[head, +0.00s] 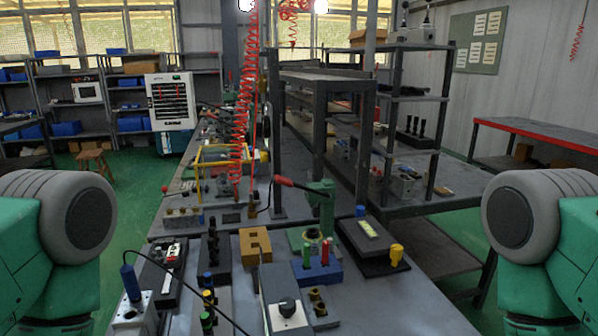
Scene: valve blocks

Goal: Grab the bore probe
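A blue cylindrical handle with a thin dark cable, which looks like the bore probe (131,282), stands upright at the front left of the workbench. Its lower end goes into a silver metal valve block (137,316), and the hidden part cannot be seen. The block is cut off by the bottom edge of the head view. Green and grey links of my arms show at the left and right edges. Neither of my grippers is in view.
A dark tray (161,287) lies just behind the probe. A grey box with a knob (286,305), a blue block with red and green pegs (318,268), a tan block (255,246) and a green press (322,205) crowd the bench. The front right bench is clear.

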